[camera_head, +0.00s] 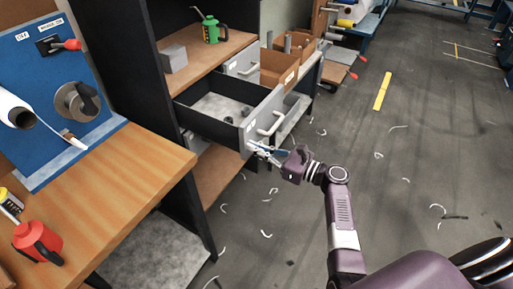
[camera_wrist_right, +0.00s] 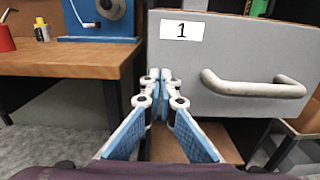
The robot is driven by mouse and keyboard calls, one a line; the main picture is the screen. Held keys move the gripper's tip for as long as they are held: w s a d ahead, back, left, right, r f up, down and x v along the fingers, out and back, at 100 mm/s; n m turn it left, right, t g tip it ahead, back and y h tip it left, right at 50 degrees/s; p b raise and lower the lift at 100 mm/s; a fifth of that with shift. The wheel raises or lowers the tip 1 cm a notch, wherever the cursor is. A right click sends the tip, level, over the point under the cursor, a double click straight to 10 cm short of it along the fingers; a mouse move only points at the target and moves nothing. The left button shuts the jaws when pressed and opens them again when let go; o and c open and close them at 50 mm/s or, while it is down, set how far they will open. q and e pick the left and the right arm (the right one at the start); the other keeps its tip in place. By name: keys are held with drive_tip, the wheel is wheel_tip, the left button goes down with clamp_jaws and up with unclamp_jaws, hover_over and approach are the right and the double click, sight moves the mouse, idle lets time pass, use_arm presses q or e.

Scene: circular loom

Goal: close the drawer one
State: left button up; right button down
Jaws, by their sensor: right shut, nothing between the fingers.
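Drawer one (camera_head: 258,118) is pulled out of the dark cabinet in the head view, with its dark, open inside visible. Its grey front (camera_wrist_right: 225,60) fills the upper right of the right wrist view, with a white label "1" (camera_wrist_right: 182,30) and a pale curved handle (camera_wrist_right: 255,88). My right gripper (camera_head: 258,147) is at the lower part of the drawer front, near the front's lower left corner in the head view. In the right wrist view its blue-padded fingers (camera_wrist_right: 160,78) are together and empty, below the label and left of the handle. Whether they touch the front is unclear. My left gripper is not visible.
A wooden workbench (camera_head: 130,180) with a blue panel (camera_head: 40,75) and a red can (camera_head: 36,240) stands left. A green can (camera_head: 210,30) and grey block (camera_head: 174,58) sit on the cabinet shelf. The floor at right is open, with scattered pale scraps.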

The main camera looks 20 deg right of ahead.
drive_tip(key=b, duration=0.8)
approach(204, 136)
drive_tip(key=w+a+r, duration=0.1)
drive_tip(key=w+a, duration=0.1)
drive_tip(key=w+a+r, duration=0.2)
drive_tip(key=w, duration=0.1)
drive_tip(key=w+a+r, duration=0.1)
drive_tip(key=w+a, duration=0.1)
drive_tip(key=w, duration=0.1)
drive_tip(key=shift+r, duration=0.35)
drive_tip(key=shift+w+a+r+b, duration=0.2)
drive_tip(key=shift+w+a+b, duration=0.1)
drive_tip(key=shift+w, duration=0.2)
drive_tip(key=shift+s, duration=0.1)
